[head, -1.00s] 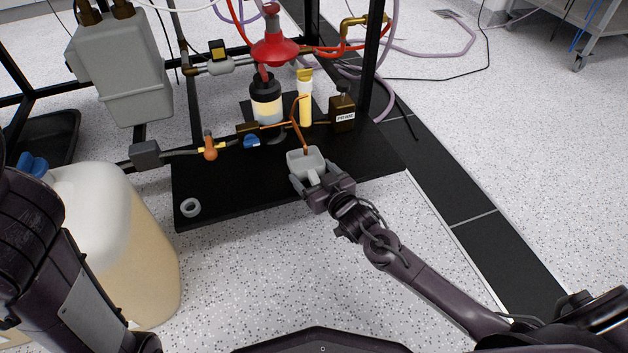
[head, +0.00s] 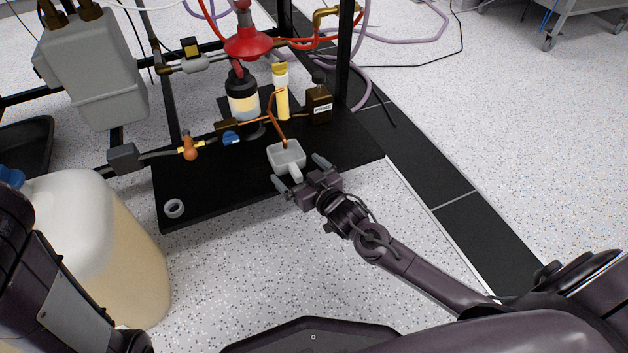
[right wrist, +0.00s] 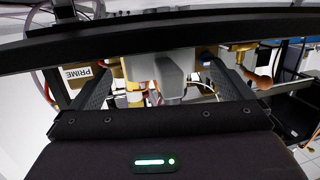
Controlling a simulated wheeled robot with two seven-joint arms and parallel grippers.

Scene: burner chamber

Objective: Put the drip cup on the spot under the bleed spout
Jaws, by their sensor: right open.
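The drip cup (head: 286,156) is a small pale grey square cup with a handle pointing towards me. It stands upright on the black base plate (head: 215,190), and the tip of the copper bleed spout (head: 283,138) is directly at its back rim in the head view. Any mark under the cup is hidden. My right gripper (head: 301,174) is open, with its fingers spread on either side of the cup's handle and apart from it. In the right wrist view the cup (right wrist: 141,68) shows between the fingers. My left gripper is out of frame; only my left arm shows.
A large jug (head: 95,240) stands at left. The plate's front middle is clear.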

